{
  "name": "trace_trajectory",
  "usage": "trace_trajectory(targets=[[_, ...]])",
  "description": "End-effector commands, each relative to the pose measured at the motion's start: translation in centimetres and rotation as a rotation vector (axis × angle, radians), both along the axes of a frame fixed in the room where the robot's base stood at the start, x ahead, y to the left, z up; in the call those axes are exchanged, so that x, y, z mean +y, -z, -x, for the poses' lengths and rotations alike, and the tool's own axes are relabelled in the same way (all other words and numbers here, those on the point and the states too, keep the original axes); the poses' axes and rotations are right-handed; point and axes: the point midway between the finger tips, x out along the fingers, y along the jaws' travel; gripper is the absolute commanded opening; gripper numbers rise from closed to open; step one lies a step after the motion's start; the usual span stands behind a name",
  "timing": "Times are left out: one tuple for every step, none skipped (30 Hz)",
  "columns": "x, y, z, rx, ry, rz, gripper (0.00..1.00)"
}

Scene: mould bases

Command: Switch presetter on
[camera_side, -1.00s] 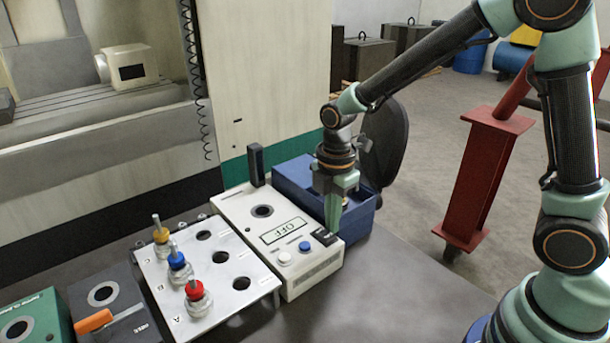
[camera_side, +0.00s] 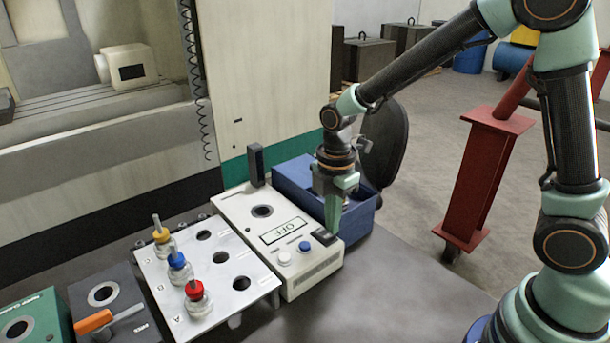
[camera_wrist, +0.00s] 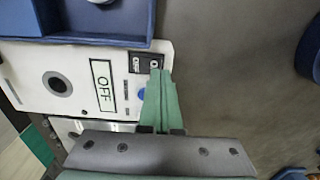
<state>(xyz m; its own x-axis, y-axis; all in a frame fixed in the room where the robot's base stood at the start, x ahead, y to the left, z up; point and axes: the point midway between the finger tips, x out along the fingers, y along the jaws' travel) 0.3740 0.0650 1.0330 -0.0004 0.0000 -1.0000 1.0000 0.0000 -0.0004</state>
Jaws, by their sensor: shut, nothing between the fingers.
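The presetter (camera_side: 230,213) is a white box on the dark table, with a round socket, a display reading OFF (camera_side: 284,229), a white button, a blue button (camera_side: 305,246) and a black rocker switch (camera_side: 325,237) at its right end. My gripper (camera_side: 333,230) points down with its green fingers shut and empty, the tips at the rocker switch. In the wrist view the shut fingertips (camera_wrist: 160,75) are beside or over the marked end of the switch (camera_wrist: 138,63); I cannot tell whether they touch. The display (camera_wrist: 103,87) shows OFF there too. The fingers partly cover the blue button (camera_wrist: 141,95).
A blue open bin (camera_side: 292,180) stands right behind the presetter. A white rack (camera_side: 160,285) with several tool holders is to its left. A dark block (camera_side: 90,297) with an orange-handled tool is further left. The table is clear in front and to the right.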

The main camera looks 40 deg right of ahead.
Motion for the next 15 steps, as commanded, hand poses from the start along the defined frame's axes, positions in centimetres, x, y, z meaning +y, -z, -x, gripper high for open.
trace_trajectory(targets=[[0.00,0.10,0.02,0.001,0.000,0.000,0.00],[0.00,0.14,0.02,0.001,0.000,0.000,0.00],[0.00,0.20,0.02,0.001,0.000,0.000,0.00],[0.00,0.24,0.02,0.001,0.000,0.000,0.00],[0.00,0.28,0.01,0.001,0.000,0.000,0.00],[0.00,0.34,0.01,0.001,0.000,0.000,0.00],[0.00,0.38,0.00,0.000,0.000,0.000,0.00],[0.00,0.42,0.00,0.000,0.000,0.000,0.00],[0.00,0.47,-0.01,0.000,0.000,0.000,0.00],[0.00,0.51,-0.01,0.000,0.000,0.000,0.00],[0.00,0.55,-0.01,0.000,0.000,0.000,0.00],[0.00,0.60,-0.01,0.000,0.000,0.000,0.00],[0.00,0.64,-0.01,0.000,0.000,0.000,0.00],[0.00,0.67,-0.01,0.000,0.000,0.000,0.00],[0.00,0.73,-0.01,0.000,0.000,0.000,0.00]])
